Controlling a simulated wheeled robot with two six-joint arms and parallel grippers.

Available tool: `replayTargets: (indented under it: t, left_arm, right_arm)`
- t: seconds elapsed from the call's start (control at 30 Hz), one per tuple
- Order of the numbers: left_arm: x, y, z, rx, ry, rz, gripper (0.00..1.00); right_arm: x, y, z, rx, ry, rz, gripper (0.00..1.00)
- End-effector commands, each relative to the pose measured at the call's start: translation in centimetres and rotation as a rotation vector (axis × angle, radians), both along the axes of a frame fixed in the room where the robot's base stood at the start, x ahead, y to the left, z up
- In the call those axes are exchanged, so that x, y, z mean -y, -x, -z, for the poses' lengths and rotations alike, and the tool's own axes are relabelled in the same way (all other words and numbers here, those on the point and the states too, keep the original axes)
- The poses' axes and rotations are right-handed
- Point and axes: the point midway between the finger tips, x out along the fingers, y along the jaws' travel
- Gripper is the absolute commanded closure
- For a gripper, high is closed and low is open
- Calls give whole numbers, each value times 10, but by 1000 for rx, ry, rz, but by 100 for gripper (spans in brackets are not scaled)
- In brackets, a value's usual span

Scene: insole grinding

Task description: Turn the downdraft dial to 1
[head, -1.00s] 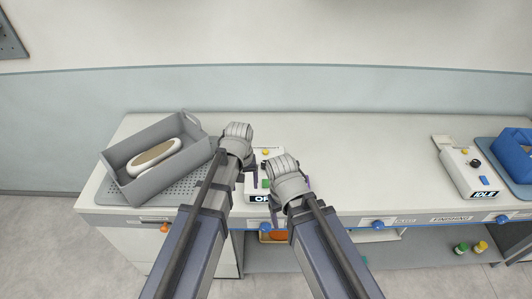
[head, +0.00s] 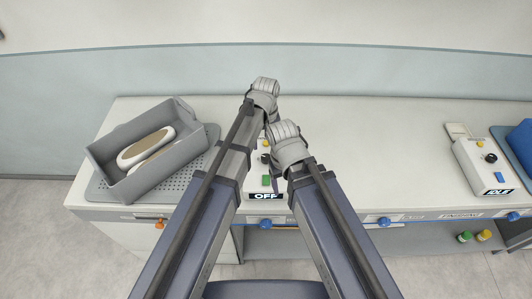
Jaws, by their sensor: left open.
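A white control box (head: 257,187) with a black display reading OFF (head: 265,196) stands on the bench in the middle of the head view. A green button (head: 266,180) and a yellow button (head: 265,143) show on it. My arms cover much of the box, and I cannot clearly make out its dial. My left gripper (head: 271,117) is open over the far side of the box, its fingers mostly hidden. My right gripper (head: 276,163) is close beside it over the box's right part. Its jaws are too hidden to read. I cannot tell whether either touches the box.
A grey bin (head: 125,181) holding insole-like pieces (head: 146,148) sits on a perforated mat (head: 208,140) at left. Another control box (head: 478,168) reading IDLE and a blue bin (head: 521,143) stand at right. The bench (head: 385,160) between is clear. Blue knobs (head: 384,222) line the front edge.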

Motion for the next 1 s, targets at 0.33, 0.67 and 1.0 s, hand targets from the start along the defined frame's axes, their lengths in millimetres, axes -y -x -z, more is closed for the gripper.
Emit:
replayTargets:
  t: [0.33, 0.67, 1.0]
  left_arm:
    - [0, 0, 31, 0, 0, 0, 24]
    - [0, 0, 71, 0, 0, 0, 24]
    - [0, 0, 77, 0, 0, 0, 24]
  right_arm:
    - [0, 0, 31, 0, 0, 1, 29]
    - [0, 0, 71, 0, 0, 2, 29]
    - [0, 0, 77, 0, 0, 2, 29]
